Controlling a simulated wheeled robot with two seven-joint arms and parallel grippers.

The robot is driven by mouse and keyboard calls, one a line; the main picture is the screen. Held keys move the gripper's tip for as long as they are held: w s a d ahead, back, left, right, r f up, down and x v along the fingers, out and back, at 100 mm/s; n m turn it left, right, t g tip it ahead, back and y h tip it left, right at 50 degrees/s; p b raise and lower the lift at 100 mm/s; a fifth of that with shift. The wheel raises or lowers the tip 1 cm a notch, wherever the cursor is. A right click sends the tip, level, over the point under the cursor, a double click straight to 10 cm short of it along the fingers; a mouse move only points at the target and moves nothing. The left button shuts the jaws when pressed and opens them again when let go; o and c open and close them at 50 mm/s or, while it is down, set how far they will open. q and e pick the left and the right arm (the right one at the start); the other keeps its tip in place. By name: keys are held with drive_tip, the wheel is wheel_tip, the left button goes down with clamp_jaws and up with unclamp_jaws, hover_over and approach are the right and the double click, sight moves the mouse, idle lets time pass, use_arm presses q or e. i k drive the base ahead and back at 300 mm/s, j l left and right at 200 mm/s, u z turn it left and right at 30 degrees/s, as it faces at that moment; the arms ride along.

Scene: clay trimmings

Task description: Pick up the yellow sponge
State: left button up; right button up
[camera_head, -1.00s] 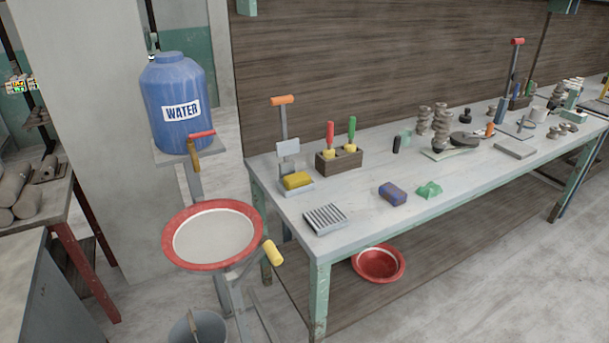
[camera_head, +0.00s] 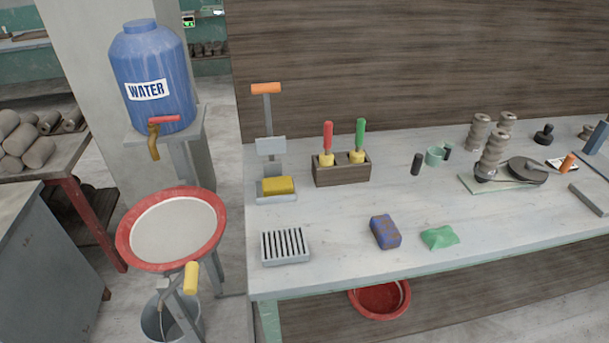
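The yellow sponge (camera_head: 278,186) lies on a small grey stand (camera_head: 276,198) at the left end of the workbench. An upright post with an orange handle (camera_head: 267,88) rises behind it. Neither of my grippers shows in the head view.
A slotted grey block (camera_head: 286,247), a blue-purple block (camera_head: 385,232) and a green lump (camera_head: 440,237) lie on the bench (camera_head: 340,270) in front. A wooden holder (camera_head: 342,172) stands right of the sponge. A red-rimmed basin (camera_head: 126,232) and water barrel (camera_head: 152,70) stand left.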

sight(280, 185)
drive_tip(key=i+l, duration=0.1)
drive_tip(key=l, duration=0.25)
drive_tip(key=i+l, duration=0.1)
drive_tip(key=l, duration=0.25)
drive_tip(key=i+l+u, duration=0.1)
drive_tip(key=l, duration=0.3)
drive_tip(key=i+l, duration=0.1)
drive_tip(key=l, duration=0.25)
